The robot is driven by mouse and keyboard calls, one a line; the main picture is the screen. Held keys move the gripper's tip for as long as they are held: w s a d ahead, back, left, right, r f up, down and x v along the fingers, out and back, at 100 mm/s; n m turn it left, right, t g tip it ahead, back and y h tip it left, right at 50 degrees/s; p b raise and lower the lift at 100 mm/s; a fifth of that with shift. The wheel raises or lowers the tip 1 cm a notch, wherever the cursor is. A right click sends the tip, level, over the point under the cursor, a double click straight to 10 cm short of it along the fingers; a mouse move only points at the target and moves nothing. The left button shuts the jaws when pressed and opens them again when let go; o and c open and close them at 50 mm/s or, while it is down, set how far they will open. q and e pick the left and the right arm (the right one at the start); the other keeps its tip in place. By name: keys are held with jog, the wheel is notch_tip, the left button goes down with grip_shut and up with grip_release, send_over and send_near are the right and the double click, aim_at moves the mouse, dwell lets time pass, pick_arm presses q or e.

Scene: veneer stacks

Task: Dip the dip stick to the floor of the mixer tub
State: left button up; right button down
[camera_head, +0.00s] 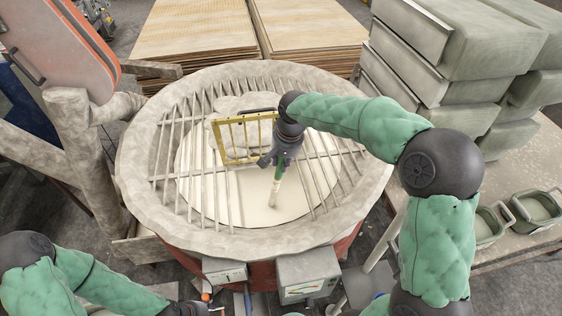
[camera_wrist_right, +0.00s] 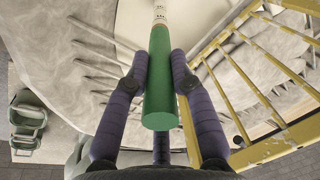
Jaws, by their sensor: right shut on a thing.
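The mixer tub (camera_head: 140,185) is round with a pale, crusted rim, a bar grille and a cream mix (camera_head: 235,208) inside. A yellow barred hatch (camera_head: 222,141) stands up over the grille. My right gripper (camera_head: 279,166) is above the tub, shut on the green handle of the dip stick (camera_head: 274,193). In the right wrist view the handle (camera_wrist_right: 160,85) lies between my fingers (camera_wrist_right: 158,72). The stick's pale, marked lower part points down, slightly tilted, through a gap in the bars. I cannot tell how deep its tip is. My left gripper (camera_head: 198,309) is low at the bottom edge, barely visible.
Veneer stacks (camera_head: 195,30) lie behind the tub. Grey-green blocks (camera_head: 480,45) are piled at the right on a table with green-grey trays (camera_head: 538,207). A red-edged panel (camera_head: 62,45) on a crusted post stands at the left. Grey boxes (camera_head: 308,275) sit at the tub's front.

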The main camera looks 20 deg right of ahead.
jog(key=shift+s+d+r+p, duration=0.1)
jog(key=shift+s+r+p, duration=0.15)
jog(key=shift+r+p, duration=0.75)
jog(key=shift+s+d+r+p, duration=0.15)
jog(key=shift+r+p, duration=0.3)
jog(key=shift+r, duration=1.05)
jog(key=shift+a, duration=0.1)
jog(key=s+r+p, duration=0.3)
jog(key=r+p, duration=0.6)
jog(key=r, duration=0.5)
jog(key=shift+d+r, duration=0.35)
jog(key=shift+d, duration=0.05)
jog(key=shift+r+p, duration=0.1)
jog(key=shift+p, duration=0.25)
